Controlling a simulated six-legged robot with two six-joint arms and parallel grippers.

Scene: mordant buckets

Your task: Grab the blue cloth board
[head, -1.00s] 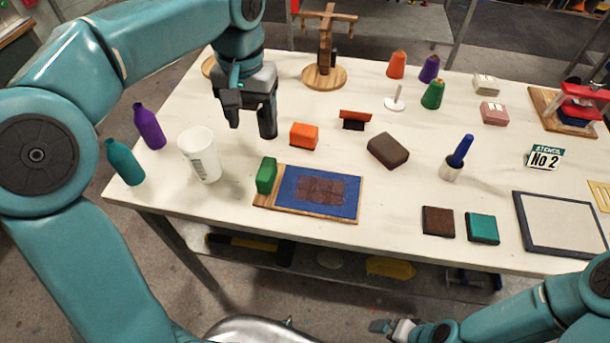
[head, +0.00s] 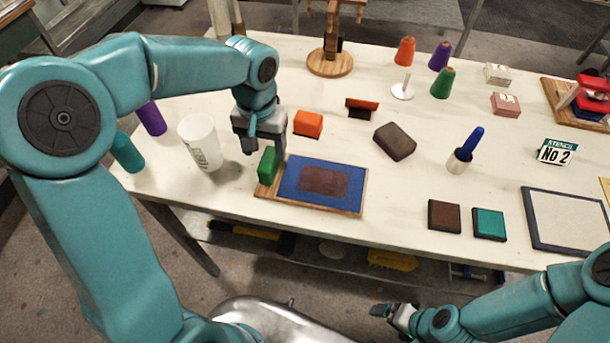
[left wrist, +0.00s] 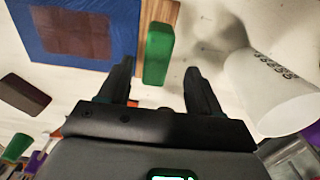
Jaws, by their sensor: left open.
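The blue cloth board (head: 290,189) lies flat near the front edge of the table. It is a wooden board with blue cloth and a brown patch on top. A green block (head: 267,164) stands on its bare wooden left end. My left gripper (head: 263,149) is open and empty, just behind and above the green block. In the left wrist view the board (left wrist: 31,33) is at the upper left, and the green block (left wrist: 158,52) shows ahead of the gap between the fingers (left wrist: 159,69). My right gripper (head: 391,314) is low at the front, off the table; its jaws are unclear.
A white cup (head: 201,142) stands close left of my left gripper, with purple (head: 151,118) and teal (head: 127,153) bottles beyond. An orange block (head: 308,123) is behind the board. A brown pad (head: 444,215) and a teal pad (head: 489,224) lie to the right.

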